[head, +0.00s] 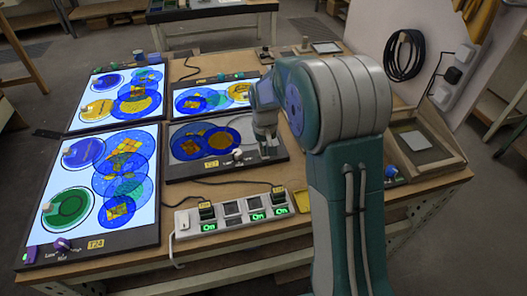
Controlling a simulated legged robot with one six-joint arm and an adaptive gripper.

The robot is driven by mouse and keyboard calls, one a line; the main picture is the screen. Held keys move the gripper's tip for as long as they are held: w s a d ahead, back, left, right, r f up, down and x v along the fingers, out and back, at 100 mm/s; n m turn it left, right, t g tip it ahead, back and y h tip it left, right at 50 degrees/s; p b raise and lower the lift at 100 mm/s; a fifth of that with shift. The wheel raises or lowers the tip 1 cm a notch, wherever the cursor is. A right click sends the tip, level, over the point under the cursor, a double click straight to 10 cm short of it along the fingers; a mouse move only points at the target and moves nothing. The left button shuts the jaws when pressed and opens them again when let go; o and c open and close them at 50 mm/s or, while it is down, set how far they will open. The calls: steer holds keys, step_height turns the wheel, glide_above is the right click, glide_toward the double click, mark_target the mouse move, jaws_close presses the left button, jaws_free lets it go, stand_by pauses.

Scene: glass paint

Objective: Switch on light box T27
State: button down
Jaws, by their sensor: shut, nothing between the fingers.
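Light box T27 (183,173) lies near the middle of the table in the head view. Its panel is dark grey and unlit, with blue patterned discs and a pale disc on it. A yellow T27 label (211,164) and a pale knob (238,155) sit on its front edge. My gripper (268,152) is shut and points down at the right end of this front edge, to the right of the knob. I cannot tell whether it touches the box. My arm hides the area to the right of T27.
Lit light box T24 (148,237) lies at front left, with two more lit boxes behind (75,115) (175,113). A power strip (184,222) with several green "On" displays lies in front of T27. A wooden tray (438,166) stands at right.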

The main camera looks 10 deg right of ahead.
steer(key=shift+f, duration=0.15)
steer(key=shift+r, duration=3.55)
steer(key=shift+r, duration=0.1)
steer(key=s+r+t, duration=0.2)
steer(key=s+r, duration=0.1)
steer(key=s, duration=0.6)
steer(key=s+r+t, duration=0.1)
steer(key=s+r, duration=0.3)
steer(key=s, duration=0.5)
steer(key=s+r+t, duration=0.2)
steer(key=s+r, duration=0.2)
steer(key=s, duration=0.5)
steer(key=shift+s+t, duration=0.3)
steer(key=shift+s, duration=0.05)
